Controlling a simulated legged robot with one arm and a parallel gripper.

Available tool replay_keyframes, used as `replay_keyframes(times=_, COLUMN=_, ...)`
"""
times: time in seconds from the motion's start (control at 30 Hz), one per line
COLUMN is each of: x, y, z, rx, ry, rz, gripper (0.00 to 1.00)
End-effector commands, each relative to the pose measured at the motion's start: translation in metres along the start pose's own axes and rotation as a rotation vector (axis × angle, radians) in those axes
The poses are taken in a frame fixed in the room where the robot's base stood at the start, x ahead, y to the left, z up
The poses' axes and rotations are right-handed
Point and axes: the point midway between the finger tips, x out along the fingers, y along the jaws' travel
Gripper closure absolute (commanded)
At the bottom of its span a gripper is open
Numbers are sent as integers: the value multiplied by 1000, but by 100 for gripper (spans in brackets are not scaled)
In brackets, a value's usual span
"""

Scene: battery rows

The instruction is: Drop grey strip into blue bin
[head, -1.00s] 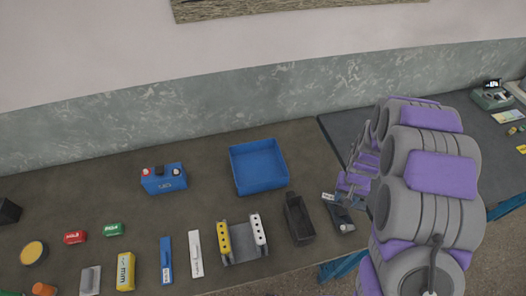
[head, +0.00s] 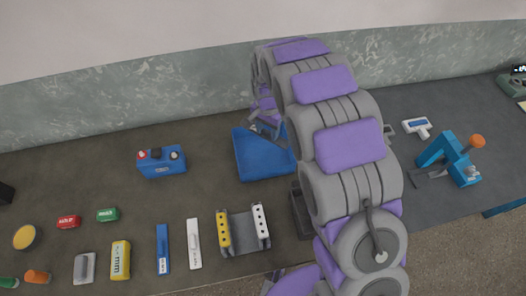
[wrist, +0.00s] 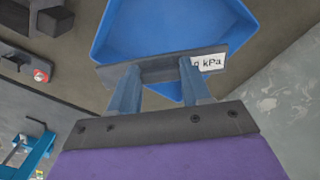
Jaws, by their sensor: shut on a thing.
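The blue bin (head: 262,165) stands on the dark table in the head view, partly covered by my arm. It also shows in the wrist view (wrist: 180,25), where its inside looks empty. My gripper (wrist: 158,72) is shut on the grey strip (wrist: 120,73), a flat dark piece with a white "kPa" label at its right end. In the wrist view the strip lies across the fingertips, in front of the bin's near edge, and appears to be above the bin. In the head view, my gripper (head: 268,128) is at the bin's back right, partly hidden by my arm.
A blue battery box (head: 162,162) stands left of the bin. A grey holder with yellow and white side blocks (head: 223,230) is in front of it. A dark open box (head: 299,210) is partly behind my arm. A blue tool with an orange knob (head: 450,158) stands right.

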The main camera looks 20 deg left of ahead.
Motion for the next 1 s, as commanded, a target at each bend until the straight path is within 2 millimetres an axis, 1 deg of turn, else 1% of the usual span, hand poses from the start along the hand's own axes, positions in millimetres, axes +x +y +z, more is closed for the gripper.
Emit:
replay_keyframes(times=0.4, x=44, y=1, z=0, rx=-1, ry=-1, rz=-1, gripper=81)
replay_keyframes(times=0.5, x=52, y=2, z=0, rx=-1, ry=-2, rz=0, gripper=81)
replay_keyframes(times=0.6, x=56, y=2, z=0, rx=-2, ry=-2, rz=0, gripper=81)
replay_keyframes(times=0.83, x=56, y=1, z=0, rx=-2, ry=0, rz=0, gripper=81)
replay_keyframes(times=0.87, x=56, y=1, z=0, rx=-2, ry=0, rz=0, gripper=50)
replay_keyframes(times=1.0, x=56, y=1, z=0, rx=-2, ry=0, rz=0, gripper=37)
